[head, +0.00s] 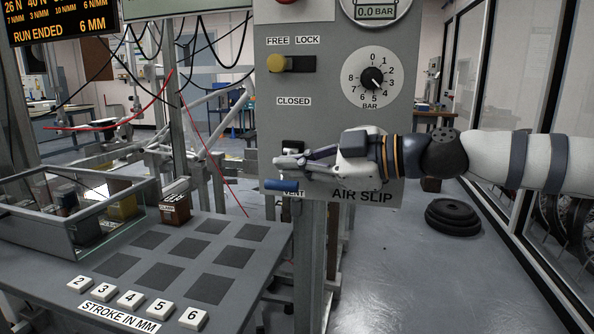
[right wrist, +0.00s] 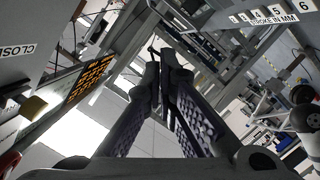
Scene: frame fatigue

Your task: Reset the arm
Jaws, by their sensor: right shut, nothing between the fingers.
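My right gripper (head: 283,167) comes in from the right, shut and empty, in front of the grey AIR SLIP panel (head: 330,130). Its fingertips are just above a blue lever (head: 284,187) marked VENT; I cannot tell whether they touch it. In the right wrist view its fingers (right wrist: 158,62) are together with nothing between them. A yellow knob (head: 276,63) sits under the FREE and LOCK labels, by FREE. A CLOSED label (head: 293,101) is below it. A black BAR dial (head: 372,78) is on the right. The gauge (head: 376,11) reads 0.0 BAR. My left gripper is not seen.
A grey table (head: 200,259) at left carries dark square pads, number blocks (head: 131,299) and a glass-sided case (head: 90,215). A display (head: 62,32) reads RUN ENDED. Black weight discs (head: 452,217) lie on the floor at right. Open floor lies right of the panel.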

